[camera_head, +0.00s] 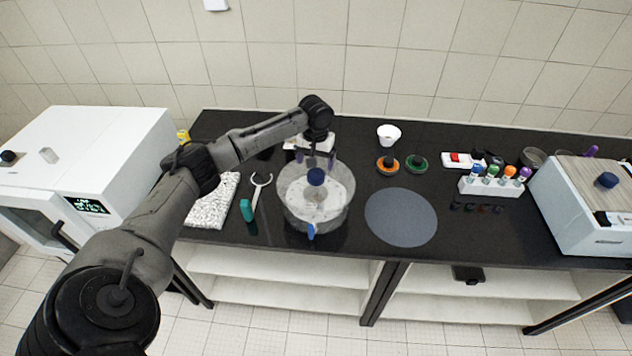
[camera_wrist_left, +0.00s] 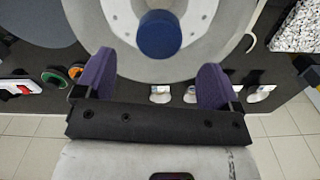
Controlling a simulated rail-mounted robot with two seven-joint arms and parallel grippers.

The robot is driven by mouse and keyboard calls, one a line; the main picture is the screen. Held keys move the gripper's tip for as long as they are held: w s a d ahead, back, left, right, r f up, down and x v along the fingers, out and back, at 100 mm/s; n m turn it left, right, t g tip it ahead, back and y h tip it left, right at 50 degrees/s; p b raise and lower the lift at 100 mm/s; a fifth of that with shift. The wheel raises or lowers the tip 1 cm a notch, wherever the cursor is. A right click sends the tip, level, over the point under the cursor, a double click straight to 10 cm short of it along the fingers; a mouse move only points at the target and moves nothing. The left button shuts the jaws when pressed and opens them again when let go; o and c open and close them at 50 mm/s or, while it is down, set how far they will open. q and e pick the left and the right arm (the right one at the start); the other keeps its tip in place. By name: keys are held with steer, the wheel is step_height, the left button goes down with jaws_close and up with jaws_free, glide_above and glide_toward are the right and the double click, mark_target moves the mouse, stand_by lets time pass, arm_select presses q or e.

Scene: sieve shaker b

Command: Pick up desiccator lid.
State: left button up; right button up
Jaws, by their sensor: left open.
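The desiccator (camera_head: 318,213) is a round clear vessel standing on the black bench in the head view. Its lid (camera_head: 295,187) sits on top, with a dark blue knob (camera_head: 316,176) at the centre. My left gripper (camera_head: 320,161) is over the back part of the lid, close to the knob. In the left wrist view my left gripper (camera_wrist_left: 155,78) has its two purple fingertips wide apart with nothing between them. The blue knob (camera_wrist_left: 159,35) lies just beyond the fingertips, roughly midway between them. My right gripper is not in view.
A flat grey round mat (camera_head: 401,217) lies right of the desiccator. An orange ring (camera_head: 387,166), a green ring (camera_head: 416,163) and a white bowl (camera_head: 388,134) stand behind it. A teal-handled tool (camera_head: 247,209) and a speckled white mat (camera_head: 212,203) lie left. A tube rack (camera_head: 491,187) stands right.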

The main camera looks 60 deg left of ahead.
mark_target(316, 173)
arm_select(q)
steer(key=shift+f, duration=2.9)
steer(key=c, duration=1.2)
steer(key=shift+c, duration=0.3)
steer(key=shift+r, duration=0.15)
